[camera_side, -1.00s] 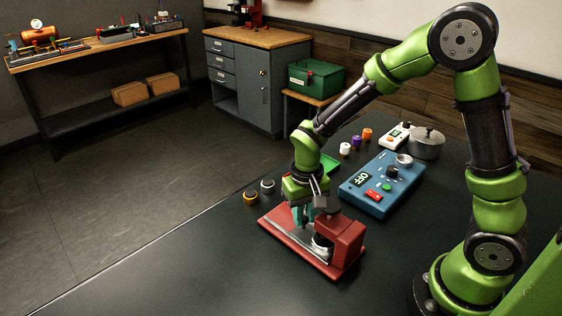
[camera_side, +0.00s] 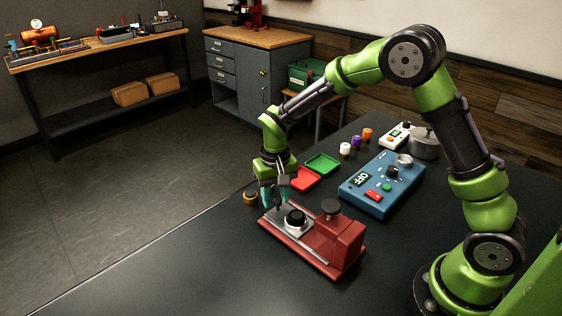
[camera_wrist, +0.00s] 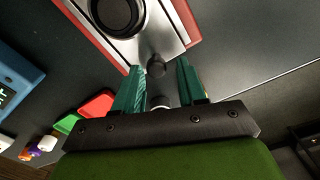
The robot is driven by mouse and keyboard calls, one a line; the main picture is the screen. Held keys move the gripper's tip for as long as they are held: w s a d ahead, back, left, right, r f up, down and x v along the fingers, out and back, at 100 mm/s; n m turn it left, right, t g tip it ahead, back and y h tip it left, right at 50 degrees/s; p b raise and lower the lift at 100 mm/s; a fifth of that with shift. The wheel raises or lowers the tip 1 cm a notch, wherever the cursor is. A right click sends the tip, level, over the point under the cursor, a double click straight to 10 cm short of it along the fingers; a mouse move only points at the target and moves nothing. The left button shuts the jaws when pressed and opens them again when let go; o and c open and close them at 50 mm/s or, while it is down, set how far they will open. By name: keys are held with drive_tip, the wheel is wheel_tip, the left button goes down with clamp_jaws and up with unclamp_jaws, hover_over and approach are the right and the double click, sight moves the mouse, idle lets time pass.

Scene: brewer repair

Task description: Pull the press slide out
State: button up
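The red press (camera_side: 335,245) stands on the dark table, with a dark round knob on its head. Its silver slide (camera_side: 275,218) sticks out to the left of the head and carries a round holder with a black centre (camera_side: 295,217). The slide plate (camera_wrist: 160,35) also shows at the top of the wrist view, with a small dark knob (camera_wrist: 156,66) at its near end. My gripper (camera_side: 274,203) is at the slide's outer end. In the wrist view its teal fingers (camera_wrist: 159,68) stand apart, with visible gaps on both sides of the small knob.
A red tray (camera_side: 305,180) and a green tray (camera_side: 323,164) lie behind the press. A blue control box (camera_side: 380,185) reading OFF stands to the right. A yellow-and-black round part (camera_side: 250,197) sits left of my gripper, near the table edge.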

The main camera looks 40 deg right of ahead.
sight(281, 213)
drive_tip(key=shift+o, duration=0.5)
drive_tip(key=shift+s, duration=0.1)
wheel_tip(281, 213, up, 17)
idle(0.3)
drive_tip(key=s+d+r+t+y, duration=0.1)
drive_tip(key=s+t, duration=0.2)
drive_tip(key=s, duration=0.7)
drive_tip(key=s+r+t+y, duration=0.1)
drive_tip(key=s+t, duration=0.3)
drive_tip(key=s, duration=0.6)
drive_tip(key=shift+s+d+r, duration=0.25)
drive_tip(key=shift+d+r, duration=0.1)
drive_tip(key=shift+r, duration=0.45)
